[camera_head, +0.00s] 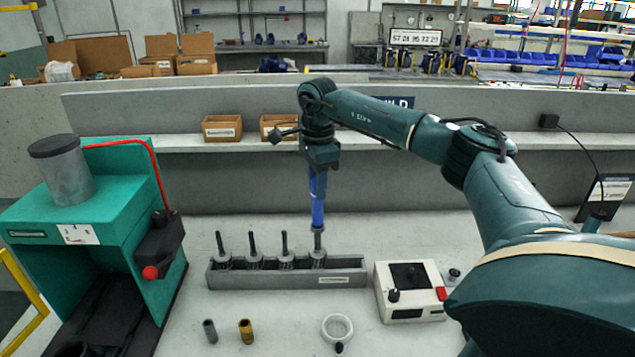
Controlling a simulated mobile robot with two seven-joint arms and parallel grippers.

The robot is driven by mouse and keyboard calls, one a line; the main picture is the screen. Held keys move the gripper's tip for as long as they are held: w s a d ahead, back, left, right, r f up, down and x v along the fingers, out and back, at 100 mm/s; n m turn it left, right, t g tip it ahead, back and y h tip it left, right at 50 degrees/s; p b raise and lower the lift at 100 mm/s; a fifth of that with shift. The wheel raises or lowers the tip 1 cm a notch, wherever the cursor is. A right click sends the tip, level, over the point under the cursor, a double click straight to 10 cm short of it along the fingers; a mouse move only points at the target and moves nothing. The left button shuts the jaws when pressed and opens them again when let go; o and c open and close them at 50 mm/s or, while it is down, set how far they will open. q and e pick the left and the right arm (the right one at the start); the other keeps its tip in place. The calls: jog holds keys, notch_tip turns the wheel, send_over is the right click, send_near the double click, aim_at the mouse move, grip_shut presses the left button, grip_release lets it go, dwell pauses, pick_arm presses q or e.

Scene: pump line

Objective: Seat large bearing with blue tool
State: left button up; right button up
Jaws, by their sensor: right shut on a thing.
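The blue tool (318,205) stands upright, held by my right gripper (318,168), which is shut on its upper part. Its narrow lower end meets the rightmost station of the grey rack (345,273). Whether it touches a bearing there cannot be told; the contact spot is small and partly hidden. Several dark upright pins (253,245) stand in the rack to the left, with ring-like parts around their bases. I cannot tell for sure which of these is the large bearing. My left gripper is out of view.
A green press (70,215) stands at the left. A white box with a dark top (408,307) is right of the rack. A grey sleeve (209,331), a yellow sleeve (246,331) and a white ring (337,327) lie in front. Small bins (222,128) sit on the back shelf.

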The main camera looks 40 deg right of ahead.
aim_at(318, 206)
jog(key=shift+f, duration=0.25)
dwell(0.4)
jog(key=shift+f+b, duration=0.45)
jog(key=shift+f, duration=0.3)
jog(key=shift+f+b, duration=0.9)
jog(key=shift+f, duration=1.2)
jog(key=shift+r+p, duration=0.1)
jog(key=shift+p, duration=0.2)
jog(key=shift+r+p, duration=1.2)
jog(key=shift+r, duration=2.95)
